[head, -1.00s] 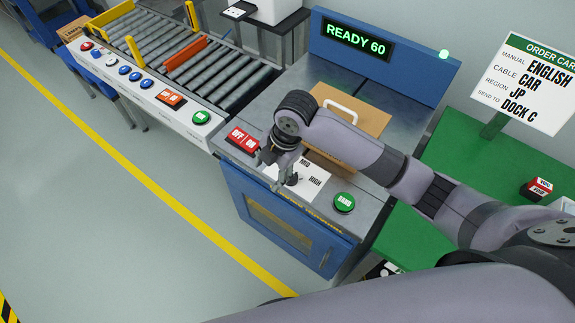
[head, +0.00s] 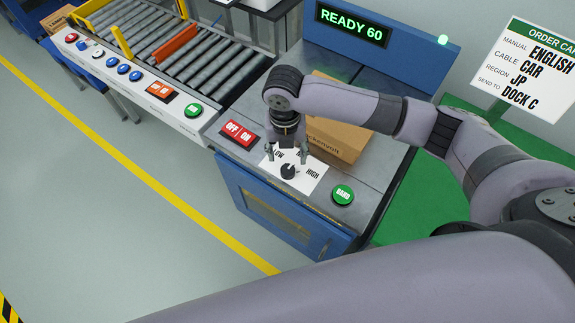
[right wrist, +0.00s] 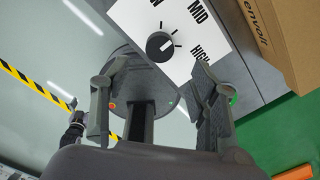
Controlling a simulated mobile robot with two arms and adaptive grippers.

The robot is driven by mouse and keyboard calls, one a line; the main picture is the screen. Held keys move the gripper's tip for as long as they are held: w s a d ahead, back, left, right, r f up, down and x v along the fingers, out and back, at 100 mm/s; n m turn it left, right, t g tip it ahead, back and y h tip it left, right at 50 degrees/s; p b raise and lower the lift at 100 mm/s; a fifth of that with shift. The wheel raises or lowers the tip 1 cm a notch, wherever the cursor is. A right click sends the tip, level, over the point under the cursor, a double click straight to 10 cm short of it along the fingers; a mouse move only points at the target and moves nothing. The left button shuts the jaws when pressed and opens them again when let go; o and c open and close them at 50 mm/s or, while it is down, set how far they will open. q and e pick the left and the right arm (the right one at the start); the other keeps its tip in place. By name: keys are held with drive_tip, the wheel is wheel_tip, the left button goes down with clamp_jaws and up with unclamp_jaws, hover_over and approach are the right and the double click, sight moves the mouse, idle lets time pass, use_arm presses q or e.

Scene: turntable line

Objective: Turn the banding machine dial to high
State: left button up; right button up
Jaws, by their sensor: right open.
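The dial (head: 288,172) is a small black knob on a white plate (head: 306,186) marked LOW, MID and HIGH, on the banding machine (head: 250,165). In the right wrist view the dial (right wrist: 160,45) stands beyond my fingers, with tick marks around it. Its white mark seems to point toward MID, but it is small. My right gripper (head: 287,153) is open and empty, just behind and above the dial, its two fingers spread and apart from the knob. Its fingers also show in the right wrist view (right wrist: 157,76).
A red OFF/ON switch (head: 240,133) lies left of the plate and a green BAND button (head: 343,194) right of it. A cardboard box (head: 343,142) sits close behind my gripper. The display (head: 351,24) reads READY 60. A roller conveyor (head: 180,50) is at left.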

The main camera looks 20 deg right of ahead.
sight(288, 170)
wheel_tip(288, 170, down, 8)
idle(0.5)
drive_tip(key=c, duration=1.2)
drive_tip(key=shift+o, duration=0.2)
drive_tip(key=shift+r+p, duration=0.1)
drive_tip(key=shift+p, duration=0.2)
